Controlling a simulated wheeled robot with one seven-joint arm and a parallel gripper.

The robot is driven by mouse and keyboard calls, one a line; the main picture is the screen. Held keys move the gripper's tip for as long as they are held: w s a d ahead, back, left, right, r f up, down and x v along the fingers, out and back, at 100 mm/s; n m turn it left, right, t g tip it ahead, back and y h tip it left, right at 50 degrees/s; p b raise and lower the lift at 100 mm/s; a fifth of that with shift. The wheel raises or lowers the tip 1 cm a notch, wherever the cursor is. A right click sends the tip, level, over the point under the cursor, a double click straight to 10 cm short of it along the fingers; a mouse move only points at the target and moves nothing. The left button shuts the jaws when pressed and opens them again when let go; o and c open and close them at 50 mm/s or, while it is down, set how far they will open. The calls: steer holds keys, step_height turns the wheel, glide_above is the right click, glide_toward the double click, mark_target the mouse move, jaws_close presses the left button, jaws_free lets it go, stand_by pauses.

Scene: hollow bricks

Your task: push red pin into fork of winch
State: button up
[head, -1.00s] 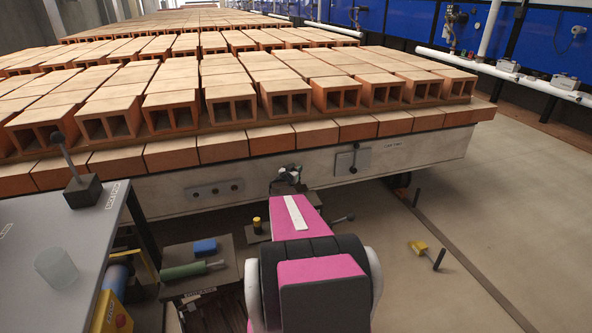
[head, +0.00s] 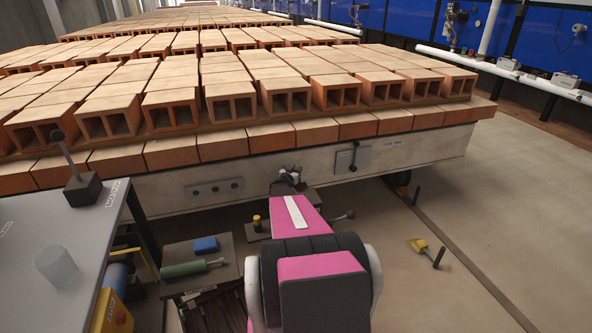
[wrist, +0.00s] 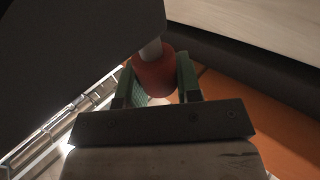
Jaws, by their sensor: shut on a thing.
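In the wrist view the red pin (wrist: 154,76) sits between the two green-padded fingers of my gripper (wrist: 157,82), which is shut on its red head. A pale grey shank (wrist: 151,49) runs up from the head to the edge of a dark plate (wrist: 75,45); its far end is hidden. I cannot tell whether this plate is part of the winch's fork, or how deep the shank sits. In the head view my gripper (head: 288,176) is small, low in front of the kiln car's side, and the pin cannot be made out there. My pink arm hides much of the area below.
A long car (head: 330,172) stacked with hollow bricks (head: 232,100) stands ahead. A grey table (head: 60,245) with a lever and a cup is at left. A low bench (head: 225,260) holds a green tool and a blue block. Open floor (head: 500,230) lies right, with a yellow piece (head: 418,246).

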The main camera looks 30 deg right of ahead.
steer(key=shift+f, duration=2.1)
steer(key=o, duration=1)
steer(key=shift+f, duration=0.1)
steer(key=shift+s, duration=0.1)
steer(key=v, duration=1.2)
steer(key=shift+r, duration=0.25)
steer(key=shift+d, duration=0.1)
